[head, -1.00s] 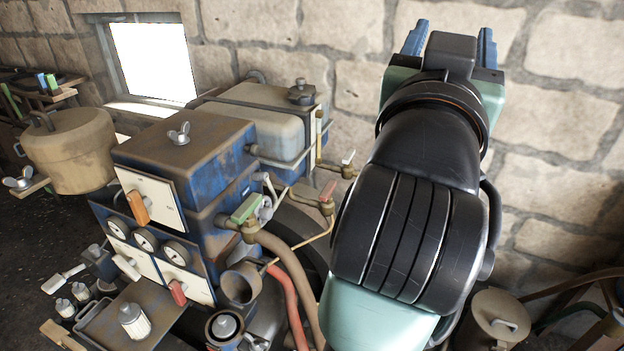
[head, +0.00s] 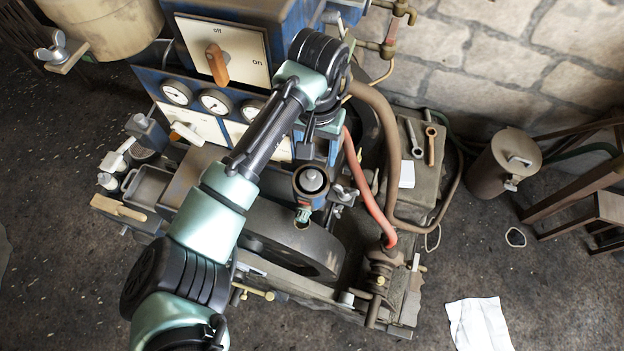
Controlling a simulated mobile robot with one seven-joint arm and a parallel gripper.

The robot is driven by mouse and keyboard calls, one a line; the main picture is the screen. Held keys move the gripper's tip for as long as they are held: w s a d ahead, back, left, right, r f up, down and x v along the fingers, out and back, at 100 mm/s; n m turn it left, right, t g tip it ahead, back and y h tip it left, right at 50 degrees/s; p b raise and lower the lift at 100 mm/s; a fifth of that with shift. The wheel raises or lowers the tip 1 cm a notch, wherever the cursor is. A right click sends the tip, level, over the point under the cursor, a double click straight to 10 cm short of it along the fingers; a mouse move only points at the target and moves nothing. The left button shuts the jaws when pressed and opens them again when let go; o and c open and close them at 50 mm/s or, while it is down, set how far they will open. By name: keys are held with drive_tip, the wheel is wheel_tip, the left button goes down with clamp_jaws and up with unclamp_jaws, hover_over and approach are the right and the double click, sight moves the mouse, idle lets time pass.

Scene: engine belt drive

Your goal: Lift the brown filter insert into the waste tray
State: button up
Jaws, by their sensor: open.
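I cannot make out a brown filter insert for sure.
A large flywheel (head: 290,240) sits below the cup. A red hose (head: 357,185) and a brown hose (head: 388,140) run to its right. A switch panel (head: 222,50) and gauges stand behind. Two spanners lie on the right ledge. A lidded can (head: 505,163) stands on the floor.

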sight(311, 173)
drive_tip(key=shift+w+a+f, duration=0.1)
drive_tip(key=shift+w+f, duration=0.05)
drive_tip(key=shift+f, duration=0.6)
drive_tip(key=f, duration=0.1)
drive_tip(key=f+p, duration=0.1)
drive_tip(key=s+f+p, duration=0.1)
drive_tip(key=f, duration=0.1)
drive_tip(key=shift+s+a, duration=0.1)
drive_tip(key=shift+a, duration=0.3)
drive_tip(key=shift+f, duration=0.55)
clamp_jaws()
drive_tip(key=shift+r, duration=0.1)
